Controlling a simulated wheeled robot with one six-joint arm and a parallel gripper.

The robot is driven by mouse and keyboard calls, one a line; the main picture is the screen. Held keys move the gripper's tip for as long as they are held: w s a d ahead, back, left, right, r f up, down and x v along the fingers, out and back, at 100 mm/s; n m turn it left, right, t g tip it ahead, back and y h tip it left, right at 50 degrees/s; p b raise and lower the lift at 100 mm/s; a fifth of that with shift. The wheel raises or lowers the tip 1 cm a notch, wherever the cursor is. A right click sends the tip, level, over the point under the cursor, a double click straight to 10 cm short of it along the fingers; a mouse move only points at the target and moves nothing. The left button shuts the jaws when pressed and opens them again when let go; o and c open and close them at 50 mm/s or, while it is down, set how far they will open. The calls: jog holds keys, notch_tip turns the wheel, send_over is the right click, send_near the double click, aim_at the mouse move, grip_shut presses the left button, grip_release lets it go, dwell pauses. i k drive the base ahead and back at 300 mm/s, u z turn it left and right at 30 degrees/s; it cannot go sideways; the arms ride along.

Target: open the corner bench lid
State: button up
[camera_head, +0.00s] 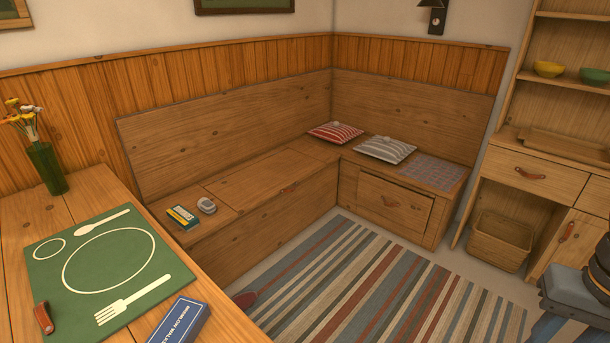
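The wooden corner bench (270,222) is L-shaped and stands in the room's corner. The lid's middle looks bare. A small yellow-and-blue box (183,217) and a small grey rounded object (207,205) sit on the seat to the left of the lid's seam.
A red striped cushion (336,132), a grey striped cushion (385,149) and a woven mat (433,172) lie on the bench's corner and right wing. A table (100,190) fills the near left. A basket (500,240) stands right. The striped rug (370,275) is mostly clear.

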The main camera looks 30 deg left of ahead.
aim_at(245, 189)
jog(key=i, duration=0.9)
jog(key=u, duration=1.55)
jog(key=k, duration=0.6)
jog(key=z, duration=0.75)
jog(key=i, duration=1.7)
jog(key=u, duration=0.65)
